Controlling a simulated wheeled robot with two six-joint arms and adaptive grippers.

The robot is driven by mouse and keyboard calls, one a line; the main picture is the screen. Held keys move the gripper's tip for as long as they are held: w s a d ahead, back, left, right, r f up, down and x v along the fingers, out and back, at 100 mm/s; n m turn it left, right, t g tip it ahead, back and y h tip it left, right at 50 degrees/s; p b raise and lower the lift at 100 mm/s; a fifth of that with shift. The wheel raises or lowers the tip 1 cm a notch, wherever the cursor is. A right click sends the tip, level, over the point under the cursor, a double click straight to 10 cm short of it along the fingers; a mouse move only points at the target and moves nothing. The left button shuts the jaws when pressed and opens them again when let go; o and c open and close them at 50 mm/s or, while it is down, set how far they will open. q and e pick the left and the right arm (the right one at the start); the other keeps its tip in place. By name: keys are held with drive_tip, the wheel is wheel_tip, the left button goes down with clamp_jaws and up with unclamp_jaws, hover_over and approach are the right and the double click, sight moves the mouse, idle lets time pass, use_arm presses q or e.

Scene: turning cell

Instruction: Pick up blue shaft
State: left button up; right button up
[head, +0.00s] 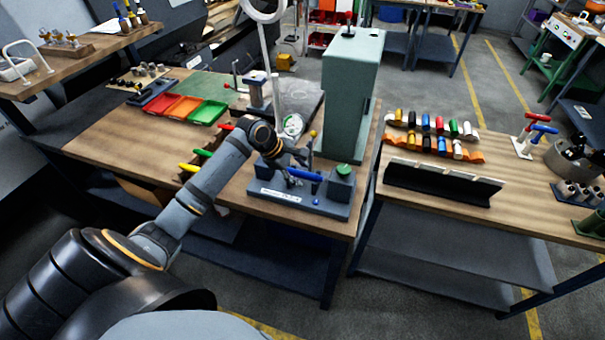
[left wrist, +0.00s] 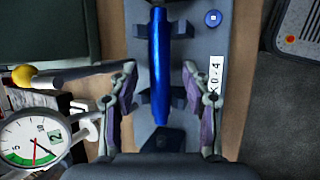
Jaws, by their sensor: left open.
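The blue shaft (head: 304,174) lies across the supports of a grey fixture (head: 268,194) near the front edge of the middle bench. It also shows in the left wrist view (left wrist: 158,70), running down the middle between the fingers. My left gripper (head: 291,172) is over the fixture at the shaft. In the left wrist view the left gripper (left wrist: 159,88) is open, with one finger on each side of the shaft and a gap on both sides. The finger height relative to the shaft is hard to tell. My right gripper is not in view.
A green button (head: 344,170) tops the fixture's right end. A tall green-grey cabinet (head: 348,95) stands close behind. A dial gauge (left wrist: 35,140) and yellow-knobbed lever (left wrist: 24,76) are left of the gripper. Coloured trays (head: 207,111) sit further left; a rack of coloured parts (head: 430,145) stands right.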

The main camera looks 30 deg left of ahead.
sight(298, 173)
use_arm(q)
clamp_jaws()
drive_tip(key=shift+r, duration=0.1)
idle(0.3)
drive_tip(key=shift+r, duration=0.25)
wheel_tip(298, 173, up, 2)
drive_tip(key=shift+r+b, duration=0.25)
drive_tip(key=shift+b, duration=0.55)
drive_tip(key=s+d+r+b, duration=0.7)
drive_tip(key=s+r+b, duration=0.2)
drive_tip(key=s, duration=0.3)
drive_tip(key=shift+r, duration=0.4)
